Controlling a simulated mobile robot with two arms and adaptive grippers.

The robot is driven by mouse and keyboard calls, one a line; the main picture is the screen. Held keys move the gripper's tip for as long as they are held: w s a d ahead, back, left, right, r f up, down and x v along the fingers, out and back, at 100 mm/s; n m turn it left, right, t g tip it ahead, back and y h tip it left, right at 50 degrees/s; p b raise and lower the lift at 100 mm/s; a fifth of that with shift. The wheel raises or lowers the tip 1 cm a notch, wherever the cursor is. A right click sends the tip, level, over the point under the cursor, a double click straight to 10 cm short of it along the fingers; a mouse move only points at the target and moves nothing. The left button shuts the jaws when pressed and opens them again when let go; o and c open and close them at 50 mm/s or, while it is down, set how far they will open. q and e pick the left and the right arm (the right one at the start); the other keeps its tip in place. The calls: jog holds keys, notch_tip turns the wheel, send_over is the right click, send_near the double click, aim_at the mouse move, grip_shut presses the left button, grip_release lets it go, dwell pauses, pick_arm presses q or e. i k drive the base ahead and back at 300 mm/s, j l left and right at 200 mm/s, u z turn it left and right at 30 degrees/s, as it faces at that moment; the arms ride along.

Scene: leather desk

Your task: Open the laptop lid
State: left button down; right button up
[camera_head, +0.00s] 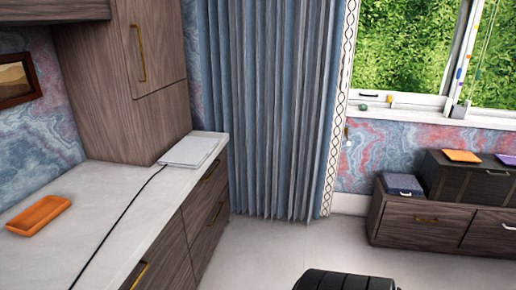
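A flat, light grey slab that looks like the shut laptop (189,151) lies at the far end of the white countertop (120,185), near its right edge. A thin black cable (125,212) runs from its near left side toward the bottom of the view. The cable's other end is out of view. Neither of my grippers shows in the head view.
An orange tray (38,215) lies on the counter at the left. A wooden cabinet (128,80) stands behind the laptop. Blue-grey curtains (270,110) hang right of the counter. A low drawer unit (420,218) stands at the right. Floor between is mostly clear.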

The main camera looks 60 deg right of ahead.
aim_at(190, 150)
jog(key=z, duration=1.7)
jog(key=i+l, duration=0.15)
jog(key=i+z, duration=0.05)
